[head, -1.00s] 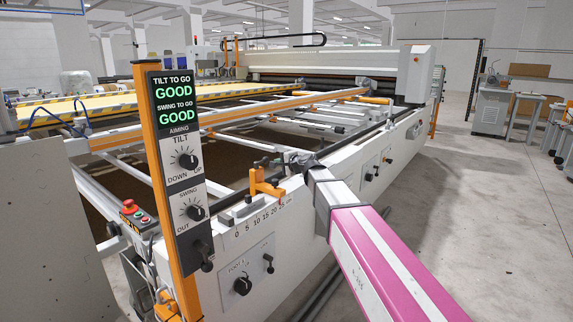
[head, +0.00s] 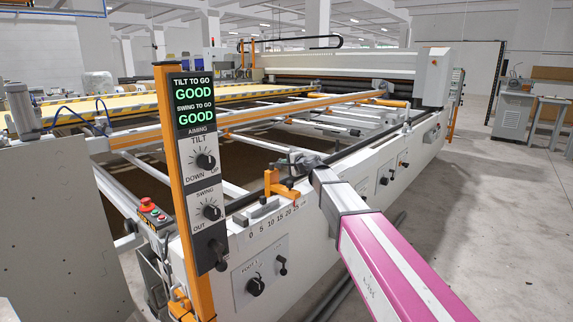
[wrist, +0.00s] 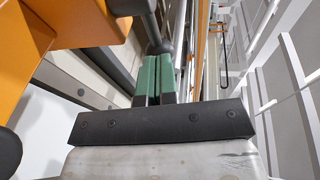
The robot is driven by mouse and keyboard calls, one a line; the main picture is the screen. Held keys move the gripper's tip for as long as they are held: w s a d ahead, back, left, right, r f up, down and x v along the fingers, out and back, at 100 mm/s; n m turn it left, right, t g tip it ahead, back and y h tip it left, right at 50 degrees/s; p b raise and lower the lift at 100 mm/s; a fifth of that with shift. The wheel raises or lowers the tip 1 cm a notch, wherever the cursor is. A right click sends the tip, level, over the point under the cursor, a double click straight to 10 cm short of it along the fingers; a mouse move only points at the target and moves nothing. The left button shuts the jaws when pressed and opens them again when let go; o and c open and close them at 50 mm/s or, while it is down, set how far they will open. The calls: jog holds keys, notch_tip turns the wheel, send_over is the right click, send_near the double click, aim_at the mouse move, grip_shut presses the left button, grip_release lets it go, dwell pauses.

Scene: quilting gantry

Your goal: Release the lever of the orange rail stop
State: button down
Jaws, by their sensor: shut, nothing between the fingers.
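The orange rail stop (head: 281,188) stands on the near end of the gantry rail, above a printed scale. In the wrist view its orange body (wrist: 85,18) fills the upper left, close beside my gripper. My gripper (wrist: 157,62) has green finger pads pressed together with nothing between them. A dark rod with a rounded black end (wrist: 158,45), which looks like a lever, lies just beyond the fingertips. I cannot tell whether they touch. In the head view my gripper (head: 293,166) is small, just right of and behind the stop, and the lever cannot be made out clearly.
A control post (head: 190,190) with dials and a screen reading GOOD twice stands left of the stop. The white side beam (head: 330,225) carries black knobs. An orange bar (head: 260,117) crosses the frame. Clear floor (head: 465,220) lies at the right.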

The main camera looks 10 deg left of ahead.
jog(key=shift+w, duration=0.15)
jog(key=w+n+g+y, duration=0.1)
jog(key=n+g, duration=0.1)
jog(key=w+a+n+g+y, duration=0.1)
jog(key=n+g, duration=0.1)
jog(key=g, duration=0.1)
jog(key=w+a+n+g+y, duration=0.1)
jog(key=n+g, duration=0.1)
jog(key=shift+a+g+y, duration=0.15)
jog(key=shift+g+y, duration=0.15)
jog(key=a+n+g, duration=0.6)
jog(key=g, duration=0.2)
jog(key=shift+a+h, duration=0.15)
jog(key=shift+h, duration=0.25)
jog(key=shift+a, duration=0.2)
dwell(0.4)
